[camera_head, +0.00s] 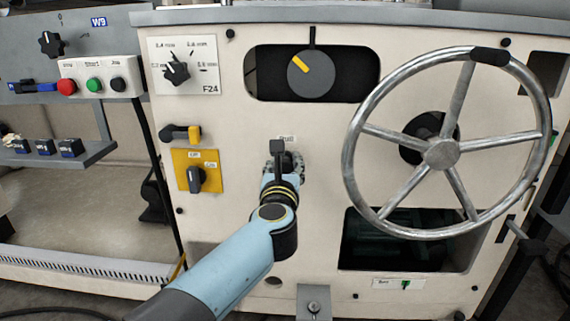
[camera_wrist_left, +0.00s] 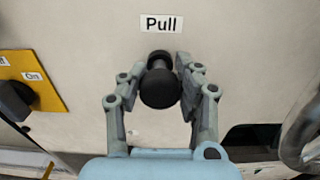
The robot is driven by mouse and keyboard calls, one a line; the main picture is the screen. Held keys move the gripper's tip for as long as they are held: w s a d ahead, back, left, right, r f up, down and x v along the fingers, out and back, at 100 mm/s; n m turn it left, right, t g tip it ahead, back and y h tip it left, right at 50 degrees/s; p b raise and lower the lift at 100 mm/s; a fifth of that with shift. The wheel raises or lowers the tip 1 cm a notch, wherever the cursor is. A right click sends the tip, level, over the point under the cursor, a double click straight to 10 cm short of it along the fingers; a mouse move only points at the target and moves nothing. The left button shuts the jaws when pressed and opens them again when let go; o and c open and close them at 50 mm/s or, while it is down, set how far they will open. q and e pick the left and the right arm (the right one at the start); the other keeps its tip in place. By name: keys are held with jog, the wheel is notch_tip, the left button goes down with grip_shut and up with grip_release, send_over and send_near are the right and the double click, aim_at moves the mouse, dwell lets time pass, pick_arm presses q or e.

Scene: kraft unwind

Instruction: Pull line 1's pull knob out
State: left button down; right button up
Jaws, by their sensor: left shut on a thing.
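The pull knob (camera_wrist_left: 160,88) is a dark round knob on a short stem, set in the cream panel (camera_wrist_left: 75,100) just below a white "Pull" label (camera_wrist_left: 161,23). In the left wrist view the fingers of my left gripper (camera_wrist_left: 159,75) stand on both sides of it and are shut on it. In the head view my left gripper (camera_head: 284,163) is at the panel under the label (camera_head: 287,139), and it and my wrist hide most of the knob. How far the knob stands out is hard to tell. My right gripper is not in view.
A large metal handwheel (camera_head: 440,152) stands out from the panel to the right. A yellow switch plate (camera_head: 209,160) with a dark rotary handle is to the left. A dial (camera_head: 311,74) sits above, and a dark opening (camera_head: 365,250) lies at lower right.

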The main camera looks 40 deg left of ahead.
pick_arm(q)
jog(key=shift+v, duration=1.2)
jog(key=shift+s+f, duration=0.1)
jog(key=shift+f, duration=0.05)
jog(key=c, duration=1.2)
grip_release()
jog(key=o, duration=0.3)
jog(key=shift+s+d, duration=0.1)
jog(key=v, duration=0.7)
jog(key=shift+s+d, duration=0.1)
jog(key=shift+s, duration=0.15)
